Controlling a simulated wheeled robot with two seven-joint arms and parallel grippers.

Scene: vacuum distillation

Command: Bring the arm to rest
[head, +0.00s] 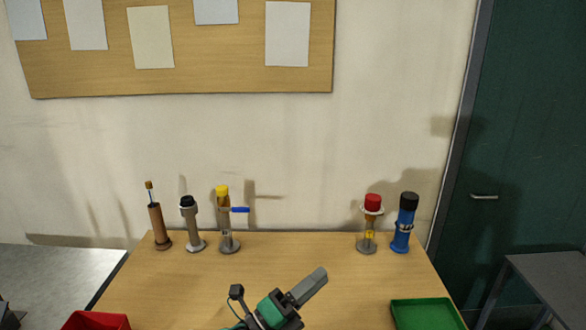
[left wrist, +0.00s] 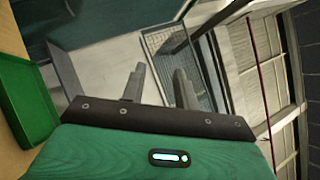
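My left gripper (head: 312,285) is raised over the front middle of the wooden table (head: 300,257), pointing up and to the right in the head view. In the left wrist view, the two fingers of my left gripper (left wrist: 158,85) stand apart with nothing between them. It touches none of the objects on the table. My right gripper is in neither view.
Along the table's back stand a brown tube (head: 160,227), a grey holder (head: 191,225), a yellow-topped column (head: 227,220), a red-topped column (head: 370,222) and a blue cylinder (head: 404,224). A red tray (head: 95,321) and green tray (head: 425,314) sit in front. The table's middle is clear.

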